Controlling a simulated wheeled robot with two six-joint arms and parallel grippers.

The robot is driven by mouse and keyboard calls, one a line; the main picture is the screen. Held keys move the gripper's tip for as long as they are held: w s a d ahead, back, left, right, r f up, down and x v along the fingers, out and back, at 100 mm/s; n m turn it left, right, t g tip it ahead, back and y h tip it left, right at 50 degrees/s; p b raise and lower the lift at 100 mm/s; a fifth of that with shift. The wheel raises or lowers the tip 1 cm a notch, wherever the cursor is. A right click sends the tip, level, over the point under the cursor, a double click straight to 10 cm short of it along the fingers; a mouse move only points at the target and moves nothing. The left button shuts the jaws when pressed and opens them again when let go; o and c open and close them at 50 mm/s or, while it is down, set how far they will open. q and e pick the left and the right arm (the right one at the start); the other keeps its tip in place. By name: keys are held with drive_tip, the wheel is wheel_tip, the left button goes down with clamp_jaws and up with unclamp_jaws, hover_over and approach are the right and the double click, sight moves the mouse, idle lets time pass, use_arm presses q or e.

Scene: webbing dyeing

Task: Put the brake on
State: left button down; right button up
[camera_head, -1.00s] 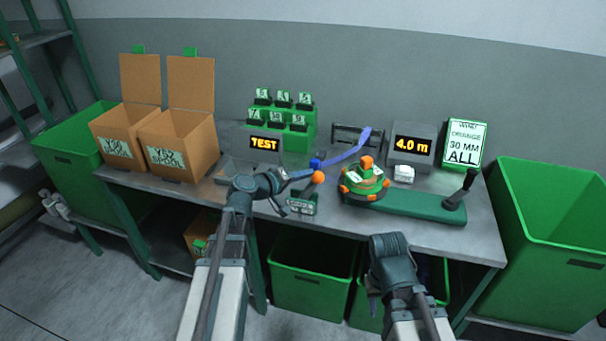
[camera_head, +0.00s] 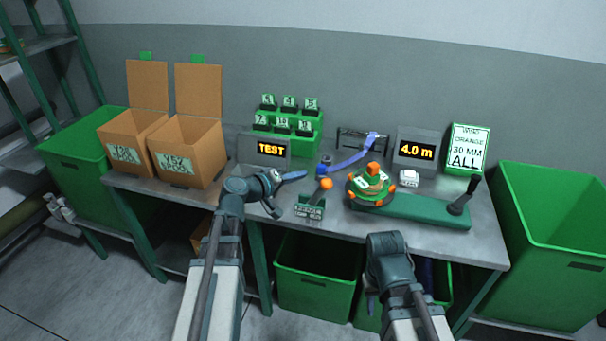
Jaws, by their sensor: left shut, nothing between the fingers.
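The brake is a small green stand (camera_head: 311,209) with a label that seems to read BRAKE. Its lever, tipped with an orange ball (camera_head: 326,183), leans up and to the right. It stands at the bench's front edge. My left gripper (camera_head: 276,180) is just left of the brake, apart from the orange ball, shut and empty. A blue webbing strap (camera_head: 352,164) lies behind the brake; a blue piece shows beside my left gripper. My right gripper (camera_head: 385,245) is low in front of the bench; its fingers are hidden.
A winding reel (camera_head: 371,186) with orange knobs sits right of the brake on a green base (camera_head: 425,209) with a black handle (camera_head: 465,193). Two cardboard boxes (camera_head: 188,152) stand left. A TEST display (camera_head: 268,150) and 4.0 m display (camera_head: 415,150) stand behind. Green bins (camera_head: 555,215) flank the bench.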

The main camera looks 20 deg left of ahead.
use_arm(q)
drive_tip(key=p+v, duration=0.2)
drive_tip(key=v, duration=0.6)
drive_tip(key=shift+r, duration=0.15)
drive_tip(key=shift+d, duration=0.2)
drive_tip(key=s+d+f+m+g+p, duration=0.1)
drive_tip(key=s+d+f+m+g, duration=0.25)
drive_tip(key=d, duration=0.45)
drive_tip(key=s+d+f+m+g+p, duration=0.1)
drive_tip(key=s+d+f+m+g, duration=0.3)
drive_tip(key=d, duration=0.4)
drive_tip(key=s+d+f+m+g+y+p, duration=0.1)
drive_tip(key=s+f+g+y, duration=0.1)
drive_tip(key=s+y, duration=0.2)
drive_tip(key=s+d+f+m+g+y+p, duration=0.1)
drive_tip(key=s+d+f+m+g+y, duration=0.1)
drive_tip(key=s, duration=0.5)
drive_tip(key=g+y, duration=0.1)
drive_tip(key=y, duration=0.1)
drive_tip(key=shift+y, duration=0.3)
drive_tip(key=shift+a+f, duration=0.1)
